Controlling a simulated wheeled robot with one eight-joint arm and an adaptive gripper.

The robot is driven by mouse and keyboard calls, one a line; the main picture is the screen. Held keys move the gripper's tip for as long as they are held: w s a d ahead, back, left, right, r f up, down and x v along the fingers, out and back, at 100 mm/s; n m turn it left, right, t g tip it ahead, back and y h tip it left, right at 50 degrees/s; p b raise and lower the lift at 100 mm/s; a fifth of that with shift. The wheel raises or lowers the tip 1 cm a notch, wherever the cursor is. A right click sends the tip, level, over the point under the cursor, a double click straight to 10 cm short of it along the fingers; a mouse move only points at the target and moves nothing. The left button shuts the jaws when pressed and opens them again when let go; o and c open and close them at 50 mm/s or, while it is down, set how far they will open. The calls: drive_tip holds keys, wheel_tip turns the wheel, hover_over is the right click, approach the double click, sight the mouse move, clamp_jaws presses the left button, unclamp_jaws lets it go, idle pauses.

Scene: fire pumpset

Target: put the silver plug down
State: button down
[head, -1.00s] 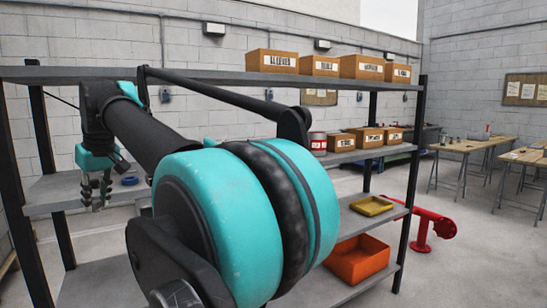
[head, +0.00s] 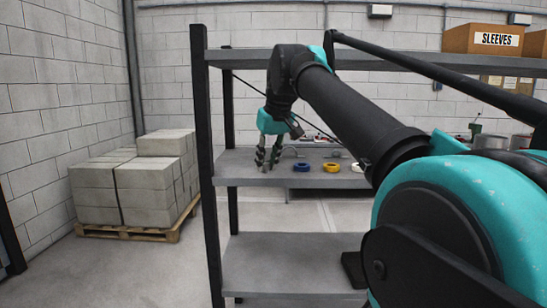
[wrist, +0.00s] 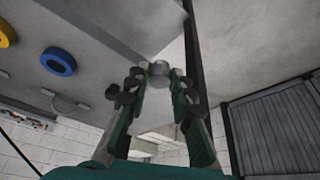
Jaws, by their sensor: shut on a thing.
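My gripper (head: 267,164) points down at the left end of the middle shelf (head: 240,178) in the head view. In the wrist view my gripper (wrist: 158,84) is shut on the silver plug (wrist: 158,70), a small round grey piece between the fingertips. In the head view the plug cannot be made out between the fingers. I cannot tell whether the plug touches the shelf. The shelf's bare grey surface (wrist: 110,85) lies beside the fingers in the wrist view, with its edge close to them.
A blue ring (head: 301,167), a yellow ring (head: 331,167) and a white ring (head: 356,168) lie on the shelf to the gripper's right. A black rack post (head: 208,150) stands to its left. A pallet of grey blocks (head: 135,180) stands further left on the floor.

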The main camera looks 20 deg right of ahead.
drive_tip(key=w+a, duration=0.1)
drive_tip(key=w, duration=0.4)
drive_tip(key=w+a, duration=0.1)
drive_tip(key=w, duration=0.5)
drive_tip(key=w+a, duration=0.1)
drive_tip(key=w, duration=0.4)
drive_tip(key=shift+w+a, duration=0.3)
drive_tip(key=shift+w, duration=0.05)
drive_tip(key=shift+f, duration=1.8)
drive_tip(key=c, duration=1.3)
unclamp_jaws()
drive_tip(key=shift+f, duration=0.1)
drive_tip(key=v, duration=0.5)
drive_tip(key=shift+s+d+r, duration=0.1)
drive_tip(key=shift+s+r, duration=0.15)
drive_tip(key=shift+s, duration=0.1)
drive_tip(key=s, duration=0.3)
drive_tip(key=s+d, duration=0.1)
drive_tip(key=s, duration=0.3)
drive_tip(key=s+d, duration=0.1)
drive_tip(key=s, duration=0.3)
drive_tip(key=shift+d+f, duration=0.1)
drive_tip(key=shift+d, duration=0.05)
